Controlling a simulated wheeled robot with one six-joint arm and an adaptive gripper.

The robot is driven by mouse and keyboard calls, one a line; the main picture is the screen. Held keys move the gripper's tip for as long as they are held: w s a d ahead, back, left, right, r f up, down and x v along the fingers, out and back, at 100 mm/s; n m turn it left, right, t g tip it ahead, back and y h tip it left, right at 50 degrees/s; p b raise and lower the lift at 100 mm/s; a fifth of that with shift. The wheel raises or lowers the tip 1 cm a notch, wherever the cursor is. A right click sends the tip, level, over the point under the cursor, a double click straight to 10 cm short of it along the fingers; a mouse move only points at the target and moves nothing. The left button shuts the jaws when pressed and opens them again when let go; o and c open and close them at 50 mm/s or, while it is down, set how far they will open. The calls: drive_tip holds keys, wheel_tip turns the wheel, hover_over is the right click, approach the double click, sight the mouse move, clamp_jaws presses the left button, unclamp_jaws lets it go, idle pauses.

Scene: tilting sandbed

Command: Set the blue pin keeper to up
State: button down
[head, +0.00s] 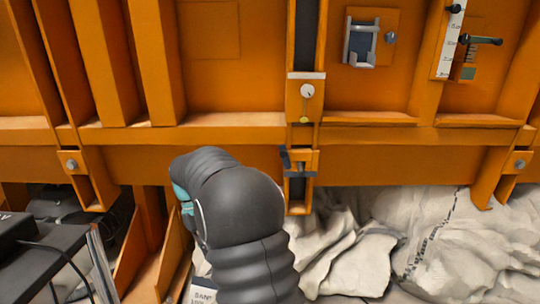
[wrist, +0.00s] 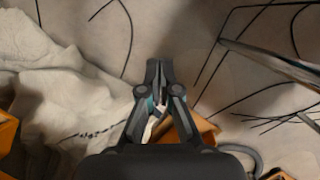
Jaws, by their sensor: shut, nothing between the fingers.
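A blue-grey bracket (head: 361,44) with a pale metal frame sits on an orange plate high on the orange wall, right of centre in the head view. It looks like the blue pin keeper, but I cannot tell its setting. A round grey knob is just right of it. My gripper (wrist: 157,72) is shut and empty in the wrist view, over a pale floor with cables. In the head view my dark arm hides the gripper, and the keeper is not in the wrist view.
Right of the bracket are a white scale strip (head: 449,40) and a black-knobbed lever (head: 482,40). A round white dial (head: 307,91) sits on the middle post. Crumpled pale sheeting (head: 440,240) lies below the wall. A dark table (head: 40,260) stands at lower left.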

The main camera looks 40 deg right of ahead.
drive_tip(key=d+r+h, duration=0.2)
drive_tip(key=d+h, duration=0.2)
drive_tip(key=h, duration=0.2)
drive_tip(key=m+t+h, duration=0.1)
drive_tip(key=t+h, duration=0.3)
drive_tip(key=h, duration=0.8)
approach(281, 150)
drive_tip(key=w+a+f, duration=0.1)
drive_tip(key=w+a, duration=0.2)
drive_tip(key=a, duration=0.4)
drive_tip(key=shift+m, duration=0.3)
drive_tip(key=d, duration=0.4)
drive_tip(key=s+d, duration=0.1)
drive_tip(key=d, duration=0.7)
drive_tip(key=shift+s+d+r+p, duration=0.1)
drive_tip(key=shift+s+r+p, duration=0.2)
drive_tip(key=shift+s+r, duration=0.1)
drive_tip(key=shift+s+d, duration=0.35)
drive_tip(key=shift+d, duration=0.1)
